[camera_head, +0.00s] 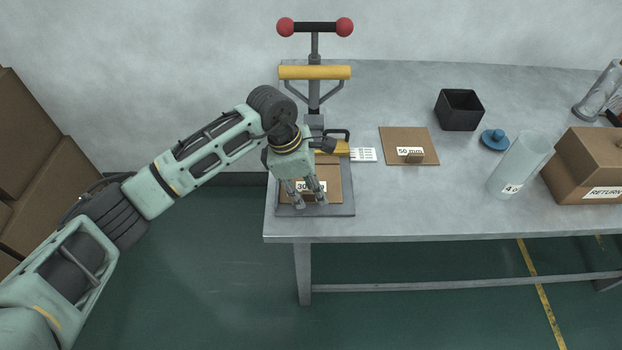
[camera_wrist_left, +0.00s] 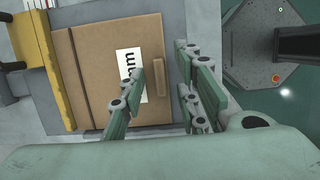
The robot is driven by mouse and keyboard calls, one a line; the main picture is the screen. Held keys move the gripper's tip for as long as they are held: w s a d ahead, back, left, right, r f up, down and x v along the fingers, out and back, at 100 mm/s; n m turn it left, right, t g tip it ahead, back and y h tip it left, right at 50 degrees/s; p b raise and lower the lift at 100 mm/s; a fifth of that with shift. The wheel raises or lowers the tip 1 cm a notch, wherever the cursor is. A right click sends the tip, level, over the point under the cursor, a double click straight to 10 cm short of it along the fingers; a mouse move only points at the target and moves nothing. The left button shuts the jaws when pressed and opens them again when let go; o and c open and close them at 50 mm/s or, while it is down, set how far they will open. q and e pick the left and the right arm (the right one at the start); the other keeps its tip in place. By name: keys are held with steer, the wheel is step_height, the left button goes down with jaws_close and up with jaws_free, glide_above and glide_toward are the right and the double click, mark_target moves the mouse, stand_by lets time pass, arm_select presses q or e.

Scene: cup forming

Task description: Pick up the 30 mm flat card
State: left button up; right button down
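The 30 mm flat card (camera_head: 329,172) is a brown sheet with a white label, lying on the grey base plate (camera_head: 345,210) of the press. In the left wrist view the card (camera_wrist_left: 90,50) shows a crease line, part of its label and a small raised tab (camera_wrist_left: 158,78). My left gripper (camera_head: 308,201) points down over the card's front part and hides some of it. In the left wrist view its fingers (camera_wrist_left: 160,72) are open, one side to each side of the tab, with visible gaps. My right gripper is not in view.
The press has a yellow bar (camera_head: 315,72) and a red-knobbed handle (camera_head: 315,27). A 50 mm card (camera_head: 425,138), black box (camera_head: 460,109), blue lid (camera_head: 494,139), clear tube (camera_head: 520,162) and brown RETURN box (camera_head: 590,165) stand to the right. The table's front middle is clear.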

arm_select(q)
jaws_close()
steer(key=shift+r, duration=0.1)
